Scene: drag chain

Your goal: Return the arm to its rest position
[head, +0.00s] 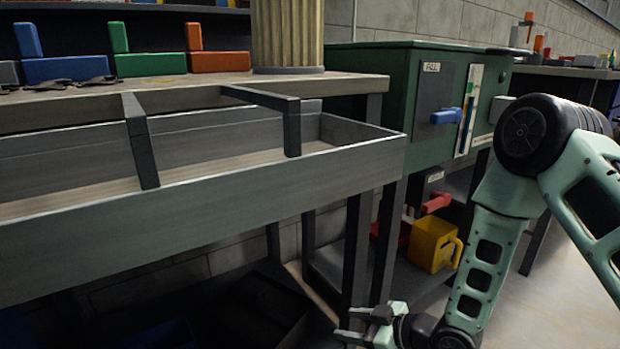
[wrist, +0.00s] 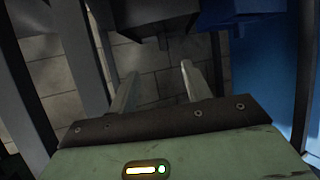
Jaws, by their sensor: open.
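My gripper (head: 362,325) is low in the head view, at the bottom, beside the dark legs of the workbench. My green arm comes in from the right and bends down to it. In the wrist view the two pale fingers (wrist: 158,92) stand apart with nothing between them. Beyond them are grey floor or wall tiles, dark posts and a blue surface (wrist: 262,75) on the right.
A grey wooden trough (head: 220,200) with dark dividers spans the left, above the gripper's height. A green cabinet (head: 400,80) with a blue handle stands behind. A yellow mug (head: 432,245) sits on a low shelf. Pale floor (head: 560,300) is open at the right.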

